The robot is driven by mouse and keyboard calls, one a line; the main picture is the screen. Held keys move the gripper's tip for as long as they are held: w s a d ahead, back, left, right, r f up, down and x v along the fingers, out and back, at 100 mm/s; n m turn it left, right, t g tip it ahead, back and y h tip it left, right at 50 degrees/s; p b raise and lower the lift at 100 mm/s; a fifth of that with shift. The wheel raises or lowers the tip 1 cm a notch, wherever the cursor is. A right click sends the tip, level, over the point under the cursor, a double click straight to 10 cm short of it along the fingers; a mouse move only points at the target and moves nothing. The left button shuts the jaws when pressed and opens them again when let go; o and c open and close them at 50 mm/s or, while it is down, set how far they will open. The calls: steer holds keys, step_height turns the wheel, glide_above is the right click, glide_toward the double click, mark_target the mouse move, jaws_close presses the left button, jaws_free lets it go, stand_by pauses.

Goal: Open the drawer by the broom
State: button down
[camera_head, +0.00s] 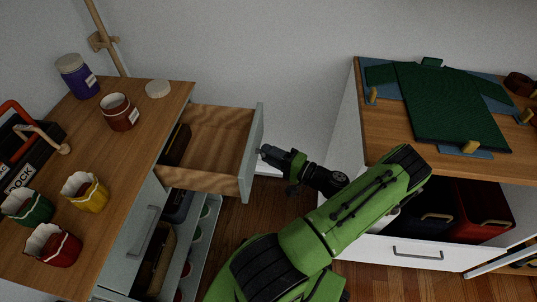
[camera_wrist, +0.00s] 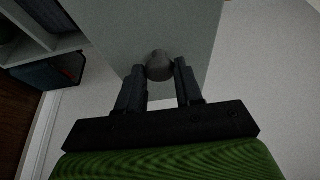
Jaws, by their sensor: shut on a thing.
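The drawer (camera_head: 214,150) at the top of the wooden-topped cabinet is pulled out, and its wooden inside shows, with a dark object inside near the cabinet. Its grey front panel (camera_head: 252,150) faces my arm. The broom's wooden pole (camera_head: 101,36) leans at the wall behind the cabinet. My gripper (camera_head: 266,153) is at the drawer front. In the wrist view, my gripper (camera_wrist: 160,82) has its two dark fingers shut on the round grey knob (camera_wrist: 159,66) of the front panel (camera_wrist: 150,25).
The cabinet top (camera_head: 125,165) holds jars, several small cups and a dark toolbox. To the right, a desk (camera_head: 385,130) bears a green garment, above an open white drawer (camera_head: 417,250). Wooden floor lies between them.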

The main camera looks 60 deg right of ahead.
steer(key=c, duration=0.7)
jaws_free()
steer(key=shift+c, duration=0.2)
steer(key=s+p, duration=0.1)
steer(key=s, duration=1.4)
steer(key=shift+s+a+p, duration=0.3)
steer(key=shift+s+a, duration=0.1)
